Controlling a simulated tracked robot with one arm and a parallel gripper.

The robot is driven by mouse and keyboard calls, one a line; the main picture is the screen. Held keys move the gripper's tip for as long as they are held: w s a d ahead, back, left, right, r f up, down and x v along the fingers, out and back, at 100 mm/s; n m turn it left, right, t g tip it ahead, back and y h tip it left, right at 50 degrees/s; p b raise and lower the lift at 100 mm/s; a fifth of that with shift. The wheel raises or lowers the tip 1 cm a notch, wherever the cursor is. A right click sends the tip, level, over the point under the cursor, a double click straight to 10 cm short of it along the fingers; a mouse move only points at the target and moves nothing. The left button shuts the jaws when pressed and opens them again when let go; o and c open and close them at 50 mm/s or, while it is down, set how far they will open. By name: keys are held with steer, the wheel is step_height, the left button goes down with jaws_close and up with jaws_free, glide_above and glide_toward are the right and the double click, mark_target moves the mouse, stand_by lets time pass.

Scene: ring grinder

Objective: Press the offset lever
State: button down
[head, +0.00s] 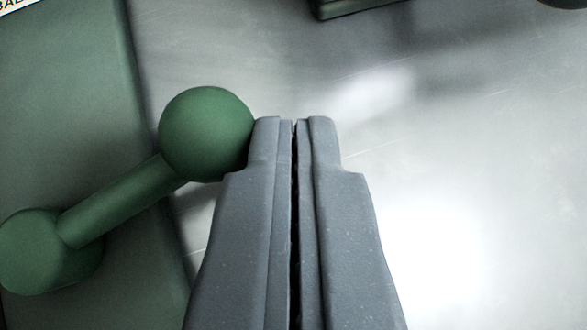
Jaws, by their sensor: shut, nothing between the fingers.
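The offset lever (124,199) is a green rod with a round ball knob (206,134) at its upper right end and a rounded hub (48,250) at its lower left end. My gripper (295,122) is shut and empty, in the lower middle of the head view. Its left fingertip is right beside the knob's right side in the picture. I cannot tell for certain whether they touch. The finger hides a little of the knob's lower right edge.
A green housing (75,110) fills the left side behind the lever, with part of a lettered label (14,5) at the top left corner. A green block (350,8) shows at the top edge. The shiny grey metal surface (460,150) to the right is clear.

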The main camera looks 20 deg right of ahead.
steer(key=shift+w+d, duration=0.1)
steer(key=shift+w, duration=0.6)
stand_by(1.4)
steer(key=s, duration=0.2)
steer(key=s+d, duration=0.1)
steer(key=s, duration=0.1)
steer(key=shift+s+d+f, duration=0.15)
steer(key=shift+s+f, duration=0.05)
steer(key=s+d+r+p, duration=0.1)
steer(key=s+d+r, duration=0.1)
steer(key=s+r, duration=0.4)
steer(key=shift+s, duration=0.25)
